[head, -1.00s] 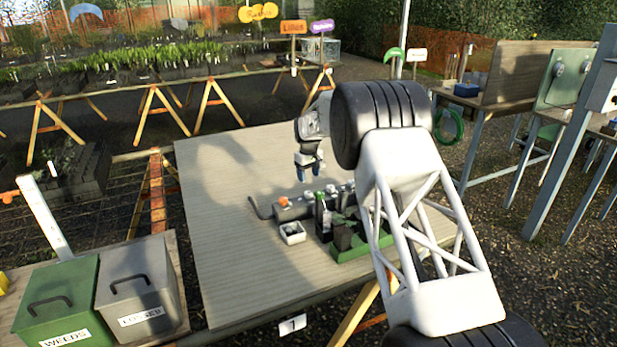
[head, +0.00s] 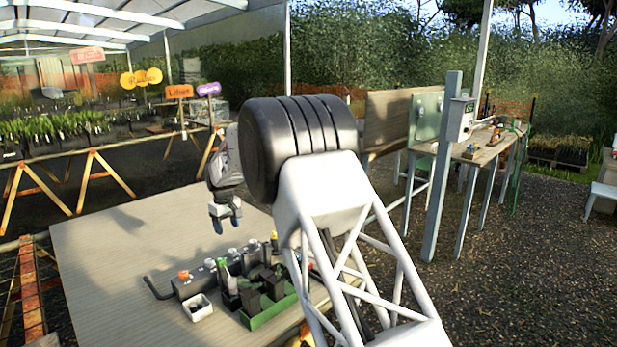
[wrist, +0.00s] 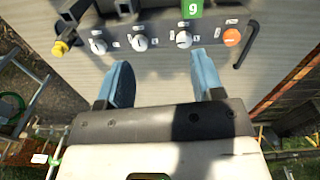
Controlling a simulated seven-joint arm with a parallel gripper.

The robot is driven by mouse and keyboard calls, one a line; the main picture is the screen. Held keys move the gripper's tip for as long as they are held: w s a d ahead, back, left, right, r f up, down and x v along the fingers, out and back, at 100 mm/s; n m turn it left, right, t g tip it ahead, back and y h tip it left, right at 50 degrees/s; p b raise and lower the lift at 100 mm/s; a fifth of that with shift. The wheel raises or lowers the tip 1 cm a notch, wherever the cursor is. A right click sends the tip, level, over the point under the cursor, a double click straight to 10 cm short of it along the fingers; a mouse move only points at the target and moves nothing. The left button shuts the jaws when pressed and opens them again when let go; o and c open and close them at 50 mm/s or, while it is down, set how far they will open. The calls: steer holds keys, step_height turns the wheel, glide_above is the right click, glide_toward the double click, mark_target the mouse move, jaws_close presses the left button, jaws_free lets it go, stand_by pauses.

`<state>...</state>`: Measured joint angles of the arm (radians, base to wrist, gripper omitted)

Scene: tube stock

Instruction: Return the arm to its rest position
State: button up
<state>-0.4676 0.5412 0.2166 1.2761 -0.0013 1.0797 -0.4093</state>
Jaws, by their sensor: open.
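My gripper (head: 225,216) hangs above the wooden table (head: 110,250), behind the row of items on it in the head view. In the wrist view my gripper (wrist: 165,85) shows two blue fingers spread apart with nothing between them. Its fingertips point toward a grey manifold bar with knobs (wrist: 140,40), which lies on the table apart from them. My arm's white lattice link and black joint cover the right part of the table in the head view.
The manifold (head: 200,278) has an orange knob and a bent pipe at its left end. A small white box (head: 198,308) and a green tray (head: 270,314) with dark pots stand in front of it. The table's left half is bare. A grey post (head: 440,165) and workbenches stand at right.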

steer(key=s+d+r+m, duration=0.2)
steer(key=s+d+r, duration=0.4)
steer(key=s+d, duration=0.3)
steer(key=s+d+r+m+t, duration=0.1)
steer(key=s+d+r, duration=0.55)
steer(key=d, duration=0.45)
steer(key=s+d+r+m, duration=0.2)
steer(key=s+d+r, duration=0.4)
steer(key=s+d, duration=0.35)
steer(key=s+d+m, duration=0.1)
steer(key=s+d, duration=0.4)
steer(key=s, duration=0.4)
steer(key=s+d+m, duration=0.1)
steer(key=s+d, duration=0.5)
steer(key=s, duration=0.2)
steer(key=s+d+f+m, duration=0.1)
steer(key=s+d+f, duration=0.2)
steer(key=s, duration=0.7)
steer(key=s+d+f+m+t, duration=0.1)
steer(key=s+d+f+m, duration=0.1)
steer(key=s, duration=0.8)
steer(key=shift+d+f, duration=0.45)
steer(key=shift+d, duration=0.15)
